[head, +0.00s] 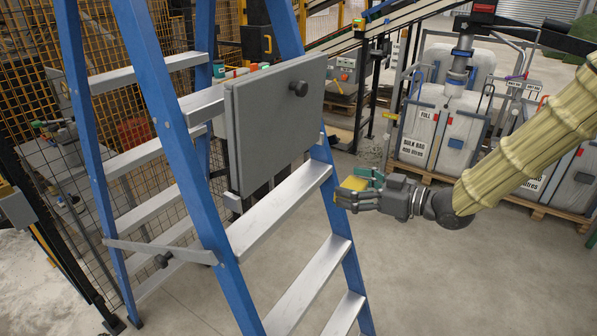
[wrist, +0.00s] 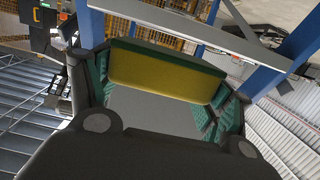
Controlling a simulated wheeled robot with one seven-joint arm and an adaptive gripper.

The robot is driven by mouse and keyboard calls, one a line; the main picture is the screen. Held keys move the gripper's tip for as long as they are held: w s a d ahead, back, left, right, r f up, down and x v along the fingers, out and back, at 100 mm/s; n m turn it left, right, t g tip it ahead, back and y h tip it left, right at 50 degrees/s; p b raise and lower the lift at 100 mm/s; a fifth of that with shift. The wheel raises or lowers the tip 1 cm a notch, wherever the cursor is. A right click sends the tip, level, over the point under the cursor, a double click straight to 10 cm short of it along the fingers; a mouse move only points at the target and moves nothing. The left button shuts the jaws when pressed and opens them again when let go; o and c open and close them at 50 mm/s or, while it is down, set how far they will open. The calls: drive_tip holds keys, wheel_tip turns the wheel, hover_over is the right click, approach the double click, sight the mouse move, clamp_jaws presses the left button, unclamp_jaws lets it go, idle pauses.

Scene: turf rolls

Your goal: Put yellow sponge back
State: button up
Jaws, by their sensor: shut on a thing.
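The yellow sponge (head: 351,184), with a green layer, is between the fingers of my gripper (head: 357,192), in the air just right of the blue ladder. In the wrist view the sponge (wrist: 166,78) spans the gap between the two green-padded fingers of my gripper (wrist: 165,92), yellow face toward the camera and green along its top edge. My gripper is shut on it. A grey box (head: 272,122) with a dark round knob on its front panel is mounted on the ladder, left of my gripper and apart from it. Its inside is hidden.
The blue ladder (head: 177,130) with metal steps (head: 280,205) fills the left and middle. Small coloured items (head: 240,71) lie on a step behind the box. Bulk bags (head: 440,125) on pallets stand at back right. Bare floor (head: 450,270) lies right of the ladder.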

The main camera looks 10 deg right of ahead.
drive_tip(key=p, duration=0.3)
hover_over(298, 183)
drive_tip(key=v, duration=0.4)
drive_tip(key=shift+w+a+f, duration=0.1)
drive_tip(key=shift+a+f, duration=0.1)
drive_tip(key=shift+f, duration=0.1)
drive_tip(key=p+x, duration=0.2)
drive_tip(key=x, duration=0.2)
drive_tip(key=shift+f, duration=0.35)
drive_tip(key=shift+s+d+f, duration=0.15)
drive_tip(key=shift+s+d, duration=0.1)
drive_tip(key=shift+a+f, duration=0.2)
drive_tip(key=o, duration=1)
drive_tip(key=shift+d, duration=0.1)
drive_tip(key=shift+d+r, duration=0.1)
drive_tip(key=shift+r, duration=0.15)
drive_tip(key=b+v, duration=0.3)
drive_tip(key=v, duration=0.8)
drive_tip(key=shift+s+d+r+b, duration=0.1)
drive_tip(key=shift+s+d+b, duration=0.1)
drive_tip(key=shift+s+b, duration=0.1)
